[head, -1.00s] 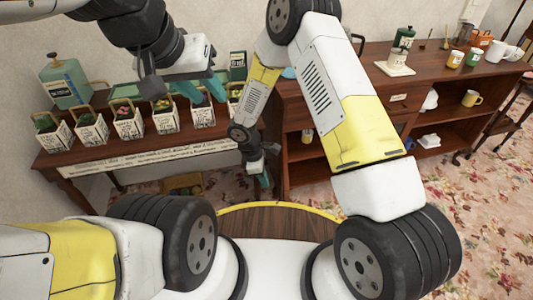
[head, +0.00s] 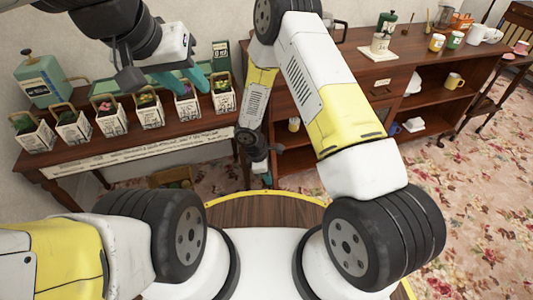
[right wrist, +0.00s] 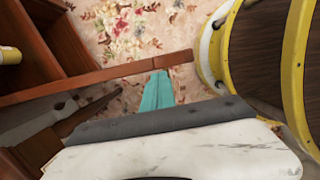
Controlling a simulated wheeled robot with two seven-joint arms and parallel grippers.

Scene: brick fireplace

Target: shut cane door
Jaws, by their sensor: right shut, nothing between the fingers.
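The cane door shows in the right wrist view as a long reddish-brown wooden edge (right wrist: 110,74) standing out from the cabinet, so it is open. Its cane panel is not clear to see. My right gripper (right wrist: 157,90) is shut and empty, with its teal fingers close to the free end of that edge; I cannot tell whether they touch. In the head view my right gripper (head: 265,178) hangs low by the cabinet's left side, and my arm hides most of the door area. My left gripper (head: 182,82) is open and empty above the plant pots.
The wooden cabinet (head: 440,90) holds cups and jars. A side table (head: 120,145) at left carries several potted plants (head: 108,117) and a green canister (head: 42,80). My round yellow-rimmed base is close to the right gripper. Flowered carpet (head: 470,200) is free at right.

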